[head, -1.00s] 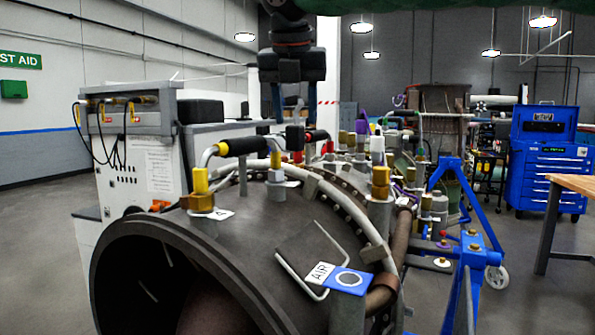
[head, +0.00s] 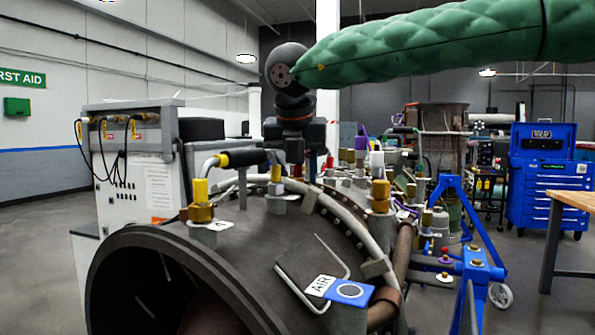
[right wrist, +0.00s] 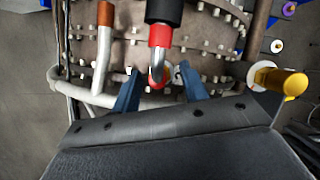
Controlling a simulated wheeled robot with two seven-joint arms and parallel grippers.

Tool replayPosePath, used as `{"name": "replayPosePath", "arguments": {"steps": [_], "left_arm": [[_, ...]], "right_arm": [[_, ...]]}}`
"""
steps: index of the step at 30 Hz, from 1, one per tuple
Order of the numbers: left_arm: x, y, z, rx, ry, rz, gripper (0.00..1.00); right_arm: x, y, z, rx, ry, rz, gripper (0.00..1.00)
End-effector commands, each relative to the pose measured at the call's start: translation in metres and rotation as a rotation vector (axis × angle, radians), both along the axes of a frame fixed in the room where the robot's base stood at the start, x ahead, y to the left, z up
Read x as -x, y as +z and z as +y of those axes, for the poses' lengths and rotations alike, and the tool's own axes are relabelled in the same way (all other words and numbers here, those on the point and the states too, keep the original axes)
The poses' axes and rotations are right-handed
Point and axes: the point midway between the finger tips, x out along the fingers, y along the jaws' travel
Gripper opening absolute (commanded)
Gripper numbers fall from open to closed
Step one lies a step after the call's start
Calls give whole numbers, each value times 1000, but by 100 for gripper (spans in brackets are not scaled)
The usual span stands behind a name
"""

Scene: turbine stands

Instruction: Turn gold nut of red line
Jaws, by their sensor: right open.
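My right gripper (right wrist: 158,86) is open, with one blue finger on each side of the pipe end. I cannot tell whether the fingers touch anything. In the head view my right gripper (head: 296,165) points down behind the near fittings and hides most of the red line. My left gripper is not in view.
The dark turbine casing (head: 240,240) fills the front. A yellow-marked line (head: 223,160) with a gold nut (head: 201,212) stands near its front rim. Another gold fitting (head: 380,195) stands to the right. A blue tool chest (head: 548,180) is at the back right.

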Motion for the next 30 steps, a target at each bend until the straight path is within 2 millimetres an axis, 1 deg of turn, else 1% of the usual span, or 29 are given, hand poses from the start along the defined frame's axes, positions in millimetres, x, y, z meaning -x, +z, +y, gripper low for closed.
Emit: {"name": "replayPosePath", "arguments": {"steps": [8,9,11,12,14,15,23,30], "left_arm": [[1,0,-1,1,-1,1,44],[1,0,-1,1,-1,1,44],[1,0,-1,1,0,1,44],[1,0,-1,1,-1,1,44],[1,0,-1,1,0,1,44],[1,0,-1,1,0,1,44],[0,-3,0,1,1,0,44],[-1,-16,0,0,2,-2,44]], "right_arm": [[-1,-1,0,0,0,0,44],[-1,-1,0,0,0,0,36],[-1,-1,0,0,0,0,24],[-1,-1,0,0,0,0,16],[-1,-1,0,0,0,0,4],[-1,-1,0,0,0,0,0],[-1,-2,-1,-1,19,0,0],[-1,-5,-2,-4,124,1,0]]}}
